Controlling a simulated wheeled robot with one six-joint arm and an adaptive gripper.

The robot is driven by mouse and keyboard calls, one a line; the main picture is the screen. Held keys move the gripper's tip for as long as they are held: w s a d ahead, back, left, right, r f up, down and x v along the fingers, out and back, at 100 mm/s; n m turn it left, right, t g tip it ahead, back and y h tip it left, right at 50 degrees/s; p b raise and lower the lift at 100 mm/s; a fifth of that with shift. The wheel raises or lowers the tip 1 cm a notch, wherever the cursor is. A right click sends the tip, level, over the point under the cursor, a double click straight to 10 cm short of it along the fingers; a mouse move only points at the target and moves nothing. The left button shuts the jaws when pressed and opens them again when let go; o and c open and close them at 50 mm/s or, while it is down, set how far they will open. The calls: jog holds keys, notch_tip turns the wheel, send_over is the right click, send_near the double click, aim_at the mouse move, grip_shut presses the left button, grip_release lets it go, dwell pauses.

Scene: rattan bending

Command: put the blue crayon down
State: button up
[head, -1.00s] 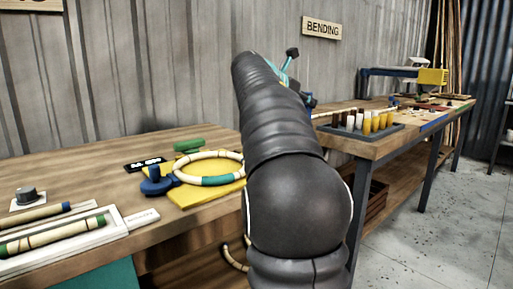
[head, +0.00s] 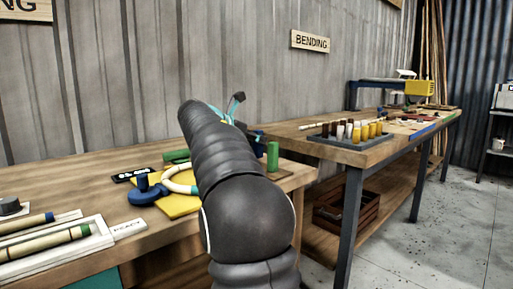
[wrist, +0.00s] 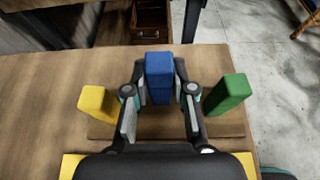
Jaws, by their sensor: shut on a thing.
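The blue crayon (wrist: 159,80) stands between the two fingers of my gripper (wrist: 159,70) in the wrist view, and the gripper is shut on it. A yellow crayon (wrist: 97,102) is to its left and a green crayon (wrist: 229,92) to its right, both outside the fingers. They are by a wooden board (wrist: 222,127) on the bench; whether the blue crayon's base touches the board is hidden.
A yellow plate (head: 176,208) with a pale ring (head: 178,188) and a blue clamp (head: 148,190) lies left of my arm. A white tray (head: 100,236) holds rattan pieces. Another bench (head: 380,150) bears a tray of pegs. The bench's right edge is close to the green crayon.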

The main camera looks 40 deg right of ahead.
jog(key=shift+f, duration=0.9)
jog(key=shift+f, duration=0.2)
jog(key=o, duration=0.9)
jog(key=shift+r, duration=0.1)
jog(key=shift+a+r, duration=0.2)
jog(key=w+v, duration=0.1)
jog(key=v, duration=1)
jog(key=shift+s+a+p, duration=0.25)
jog(key=shift+s+p, duration=0.15)
jog(key=shift+s, duration=0.1)
jog(key=shift+r, duration=0.1)
